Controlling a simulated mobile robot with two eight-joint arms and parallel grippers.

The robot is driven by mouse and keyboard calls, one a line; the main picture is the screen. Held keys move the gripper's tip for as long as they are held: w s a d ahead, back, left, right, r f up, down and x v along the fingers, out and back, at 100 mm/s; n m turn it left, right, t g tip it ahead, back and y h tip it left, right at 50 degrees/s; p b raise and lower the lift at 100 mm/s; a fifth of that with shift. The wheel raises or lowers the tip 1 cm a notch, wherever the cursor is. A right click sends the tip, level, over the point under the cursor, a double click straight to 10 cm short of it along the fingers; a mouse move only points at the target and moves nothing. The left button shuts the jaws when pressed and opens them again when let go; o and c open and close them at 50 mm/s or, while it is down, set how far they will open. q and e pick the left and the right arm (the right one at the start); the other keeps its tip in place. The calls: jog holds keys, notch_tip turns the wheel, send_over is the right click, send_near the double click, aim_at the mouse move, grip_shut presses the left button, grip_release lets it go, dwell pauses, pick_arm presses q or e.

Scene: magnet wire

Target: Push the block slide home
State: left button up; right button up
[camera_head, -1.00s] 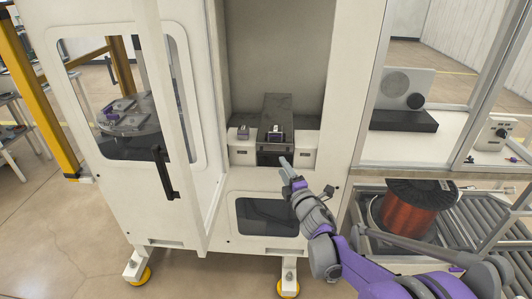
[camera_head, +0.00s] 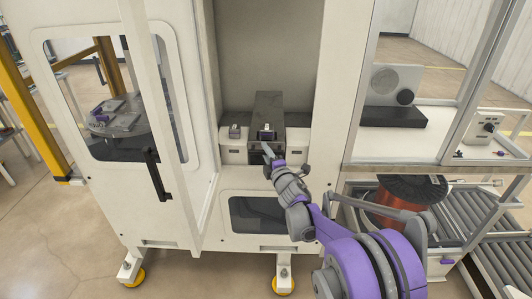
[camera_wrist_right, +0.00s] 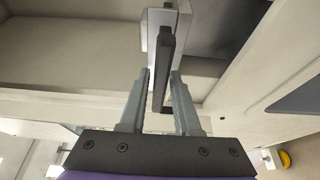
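The block slide (camera_head: 268,106) is a long dark block inside the white cabinet, with a small purple-and-light piece at its near end. My right gripper (camera_head: 267,149) is at the near end of the slide, just below that piece. In the right wrist view the two grey fingers (camera_wrist_right: 161,80) stand apart. A dark upright bar (camera_wrist_right: 165,45) with a pale block behind it shows between and beyond the fingertips. I cannot tell whether the fingers touch it. My left gripper is not in view.
White housings flank the slide, with a small dark piece (camera_head: 235,131) on the left one. The open cabinet door (camera_head: 120,130) with its black handle (camera_head: 153,173) stands left. The cabinet's right post (camera_head: 335,100) is close to my arm. A copper spool (camera_head: 400,200) sits at right.

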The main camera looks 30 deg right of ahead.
grip_shut()
dwell(1.1)
